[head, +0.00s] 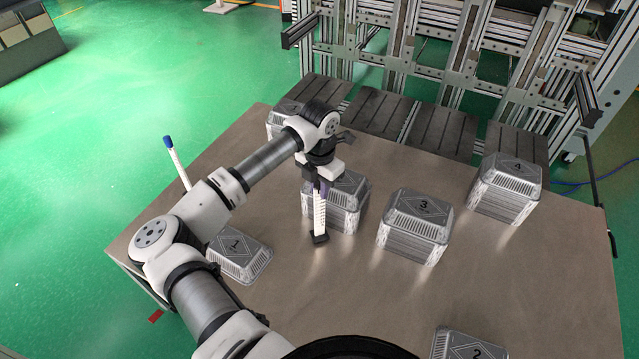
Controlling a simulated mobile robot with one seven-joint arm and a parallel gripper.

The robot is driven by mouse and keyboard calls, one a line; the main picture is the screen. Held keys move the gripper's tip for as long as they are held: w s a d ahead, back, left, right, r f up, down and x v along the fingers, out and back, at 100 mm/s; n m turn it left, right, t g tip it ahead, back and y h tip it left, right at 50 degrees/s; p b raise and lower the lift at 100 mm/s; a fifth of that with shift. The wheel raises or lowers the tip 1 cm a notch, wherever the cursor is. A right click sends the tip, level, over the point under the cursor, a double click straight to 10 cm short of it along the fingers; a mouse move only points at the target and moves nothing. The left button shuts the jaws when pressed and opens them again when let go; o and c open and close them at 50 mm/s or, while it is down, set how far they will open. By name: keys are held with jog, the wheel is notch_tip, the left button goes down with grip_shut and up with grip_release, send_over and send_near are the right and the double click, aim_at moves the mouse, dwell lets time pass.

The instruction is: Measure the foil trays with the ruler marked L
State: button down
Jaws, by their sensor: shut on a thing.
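My gripper (321,184) is shut on the dark purple top of a white upright ruler (319,212) with tick marks and a dark foot. The ruler stands or hovers just in front of a stack of foil trays (349,213) whose number is hidden; I cannot tell whether they touch. A second white ruler (178,165) with a blue top stands at the table's left edge, partly hidden by my arm. No letter is readable on either ruler. Other foil trays are marked 1 (240,262), 2 (466,346), 3 (418,233) and 4 (504,187).
Another foil tray stack (277,127) at the back left is partly hidden by my arm. All stand on a brown table (350,290). Its middle front and right side are clear. A metal frame rack (450,60) stands behind the table.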

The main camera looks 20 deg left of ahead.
jog(key=shift+f+b, duration=0.55)
jog(key=c, duration=1.2)
grip_release()
